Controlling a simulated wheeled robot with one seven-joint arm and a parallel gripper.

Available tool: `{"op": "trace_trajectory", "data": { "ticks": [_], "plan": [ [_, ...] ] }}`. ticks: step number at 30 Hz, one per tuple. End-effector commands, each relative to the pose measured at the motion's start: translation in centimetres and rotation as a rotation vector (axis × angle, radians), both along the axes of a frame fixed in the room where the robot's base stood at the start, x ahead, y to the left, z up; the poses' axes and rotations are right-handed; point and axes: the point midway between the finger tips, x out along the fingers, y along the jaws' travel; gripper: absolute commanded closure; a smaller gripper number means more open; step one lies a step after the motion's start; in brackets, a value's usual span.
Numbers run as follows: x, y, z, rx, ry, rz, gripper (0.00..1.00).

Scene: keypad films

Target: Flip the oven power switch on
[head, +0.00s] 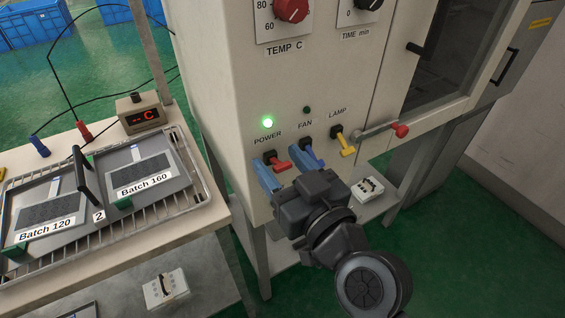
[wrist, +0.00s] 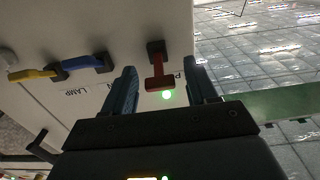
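The oven's power switch has a red lever (head: 281,165) on a dark base, under the POWER label on the front panel. The green lamp (head: 267,122) above that label is lit. In the wrist view the red lever (wrist: 158,76) sits between the two blue fingers of my gripper (wrist: 162,88), with a gap on each side. It points toward the lit lamp (wrist: 167,95) and is turned differently from the neighbouring levers. My gripper (head: 288,170) is open in front of the switch and holds nothing. I cannot tell whether a finger touches the lever.
The blue FAN lever (wrist: 82,63) and yellow LAMP lever (head: 347,146) are close by on the right in the head view. The FAN lamp (head: 307,109) is dark. An oven door handle with a red knob (head: 400,130) juts out farther right. A rack with batch trays (head: 205,194) stands left.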

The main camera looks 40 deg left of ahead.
Motion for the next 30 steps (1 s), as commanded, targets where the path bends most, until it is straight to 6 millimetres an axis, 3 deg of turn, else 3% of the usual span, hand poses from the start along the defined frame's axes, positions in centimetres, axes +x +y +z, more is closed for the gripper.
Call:
{"op": "trace_trajectory", "data": {
  "ticks": [2,17,30],
  "plan": [
    [0.0,0.0,0.0,0.000,0.000,0.000,0.49],
    [0.0,0.0,0.0,0.000,0.000,0.000,0.97],
    [0.1,0.2,1.0,-0.117,0.047,0.001,0.99]
  ]
}}
